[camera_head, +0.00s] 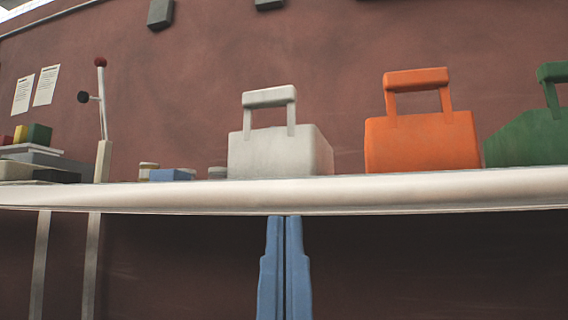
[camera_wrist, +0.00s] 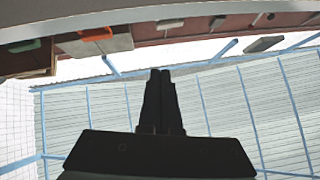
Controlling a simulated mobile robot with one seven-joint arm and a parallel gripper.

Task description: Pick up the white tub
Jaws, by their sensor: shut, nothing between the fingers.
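The white tub (camera_head: 275,150) stands upright on the white shelf (camera_head: 420,187), with its raised handle on top. It is in the middle of the head view, left of an orange tub. My gripper (camera_head: 284,222) is below the shelf's front edge in the head view, pointing up, under the white tub and apart from it. Its two blue fingers are together with nothing between them. In the wrist view my gripper (camera_wrist: 160,72) shows as a dark shape with its fingers shut. I cannot clearly pick out the white tub in the wrist view.
The orange tub (camera_head: 422,140) and a green tub (camera_head: 530,132) stand to the right on the shelf. A blue block (camera_head: 170,175), small jars and a thin post (camera_head: 103,130) with a red ball stand to the left. The shelf edge lies above my gripper.

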